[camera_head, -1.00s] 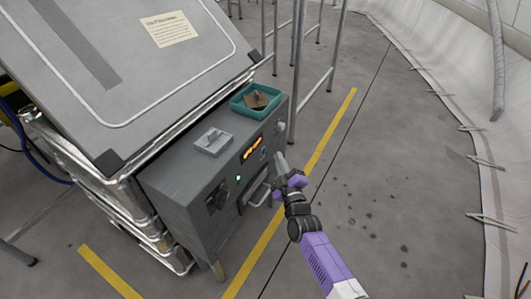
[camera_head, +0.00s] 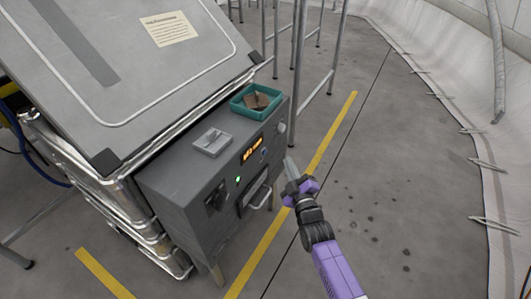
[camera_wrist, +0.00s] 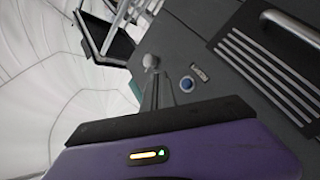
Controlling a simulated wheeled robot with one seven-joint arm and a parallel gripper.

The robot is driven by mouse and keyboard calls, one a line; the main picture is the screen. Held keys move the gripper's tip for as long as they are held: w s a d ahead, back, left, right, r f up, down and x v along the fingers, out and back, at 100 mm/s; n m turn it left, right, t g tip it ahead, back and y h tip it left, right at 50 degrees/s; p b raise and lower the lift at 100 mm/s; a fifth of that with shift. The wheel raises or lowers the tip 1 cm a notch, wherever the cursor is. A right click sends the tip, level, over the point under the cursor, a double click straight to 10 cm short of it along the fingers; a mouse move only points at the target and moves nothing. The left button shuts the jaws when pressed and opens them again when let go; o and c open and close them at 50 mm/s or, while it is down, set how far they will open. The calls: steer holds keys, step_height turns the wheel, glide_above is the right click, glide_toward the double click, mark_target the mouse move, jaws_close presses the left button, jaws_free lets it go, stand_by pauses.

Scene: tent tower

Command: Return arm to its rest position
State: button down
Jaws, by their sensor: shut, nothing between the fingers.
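My purple arm reaches up from the bottom right in the head view. My gripper (camera_head: 290,166) is at its end, shut and empty, just right of the front of the grey control box (camera_head: 187,183). A gap of floor shows between my arm and the box's handle (camera_head: 261,198). In the wrist view the closed fingers (camera_wrist: 156,92) point toward the box's front panel, near a blue button (camera_wrist: 187,84) and a pale round knob (camera_wrist: 151,61). I cannot tell whether the fingertips touch anything.
A teal tray (camera_head: 242,109) with a brown piece (camera_head: 257,100) and a small grey block (camera_head: 212,141) sit on the box. A large metal case (camera_head: 110,60) stands left. Metal poles (camera_head: 297,75) rise behind. Floor to the right is clear up to the white tent wall (camera_head: 490,150).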

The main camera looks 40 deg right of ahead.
stand_by(0.3)
steer(key=s+a+r+m+g+y, duration=0.1)
steer(key=s+a+r+m+y, duration=0.2)
steer(key=s+a, duration=0.75)
steer(key=s+a+r+y, duration=0.2)
steer(key=s+a+r, duration=0.35)
steer(key=s, duration=0.95)
steer(key=s+a+r+m+g+y, duration=0.1)
steer(key=s+a+r+m+y, duration=0.15)
steer(key=s+a, duration=0.75)
step_height(320, 180, up, 19)
steer(key=s+d+p, duration=0.1)
steer(key=s+p, duration=0.1)
steer(key=p, duration=1.6)
steer(key=shift+s+d+f+n+y, duration=0.15)
steer(key=shift+f+n+y, duration=0.05)
steer(key=shift+n+y, duration=0.2)
